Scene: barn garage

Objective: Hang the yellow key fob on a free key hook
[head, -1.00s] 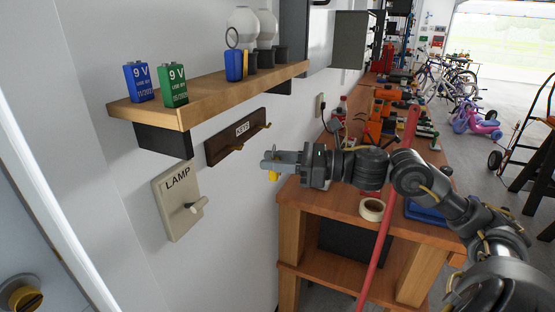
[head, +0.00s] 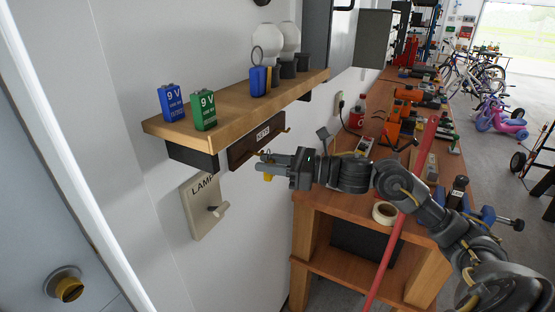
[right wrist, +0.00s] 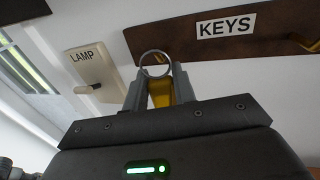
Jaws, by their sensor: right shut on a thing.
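The yellow key fob (right wrist: 160,90) is between the fingers of my right gripper (right wrist: 155,88). Its metal ring (right wrist: 146,63) stands up beyond the fingertips in the right wrist view. In the head view, my right gripper (head: 270,165) is shut on the fob, and a little yellow (head: 267,177) shows below the fingers. The brown key rack (head: 243,150), labelled KEYS (right wrist: 226,25), is on the wall just beyond the gripper. A brass hook (head: 287,129) shows bare at its right end. Whether the ring touches the rack's nearer hook I cannot tell. My left gripper is not in view.
A wooden shelf (head: 229,108) juts out above the rack, with two 9 V batteries, a blue ringed item (head: 258,82) and bulbs on it. A LAMP switch (head: 203,205) is on the wall below left. A cluttered workbench (head: 338,203) stands to the right.

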